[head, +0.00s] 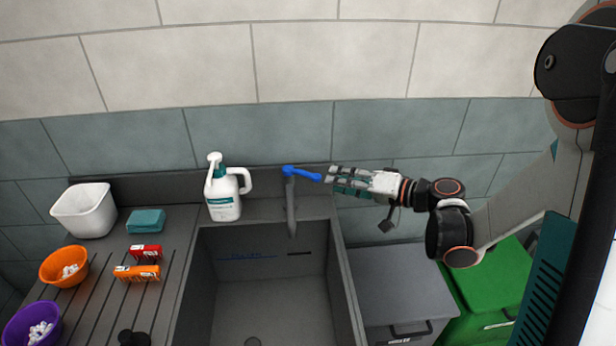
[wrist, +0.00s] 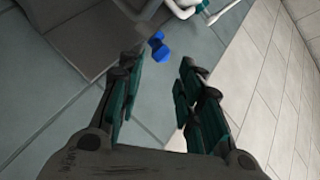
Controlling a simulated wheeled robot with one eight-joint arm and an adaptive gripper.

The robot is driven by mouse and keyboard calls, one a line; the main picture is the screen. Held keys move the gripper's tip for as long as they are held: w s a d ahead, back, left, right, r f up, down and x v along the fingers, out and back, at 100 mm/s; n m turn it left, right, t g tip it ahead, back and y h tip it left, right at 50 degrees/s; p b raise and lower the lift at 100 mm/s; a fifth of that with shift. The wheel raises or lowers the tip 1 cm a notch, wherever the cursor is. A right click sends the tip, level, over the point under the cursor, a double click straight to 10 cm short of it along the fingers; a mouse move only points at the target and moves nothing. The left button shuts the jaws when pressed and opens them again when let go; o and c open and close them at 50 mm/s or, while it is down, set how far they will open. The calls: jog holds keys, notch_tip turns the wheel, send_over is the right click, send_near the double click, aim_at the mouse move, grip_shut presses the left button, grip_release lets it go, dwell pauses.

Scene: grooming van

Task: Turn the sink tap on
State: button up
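The sink tap (head: 291,205) is a grey spout that rises behind the basin, with a blue lever (head: 303,173) on top pointing right. The sink basin (head: 262,275) is dark grey and looks empty; I see no water running. My gripper (head: 330,178) is just right of the lever's end, at about its height. In the wrist view my gripper (wrist: 160,95) is open with nothing between the fingers. There the blue lever (wrist: 158,46) lies beyond the fingertips, near the left finger. I cannot tell whether a finger touches it.
A white pump bottle (head: 224,193) stands left of the tap. A white tub (head: 86,210), a teal sponge (head: 146,220), small boxes (head: 137,273) and an orange bowl (head: 58,270) are on the drainboard. A grey bin (head: 400,285) and a green bin (head: 492,297) stand right of the sink.

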aim_at(309, 175)
jog(key=b+x, duration=0.2)
jog(key=x, duration=0.8)
jog(key=shift+w, duration=0.1)
grip_shut()
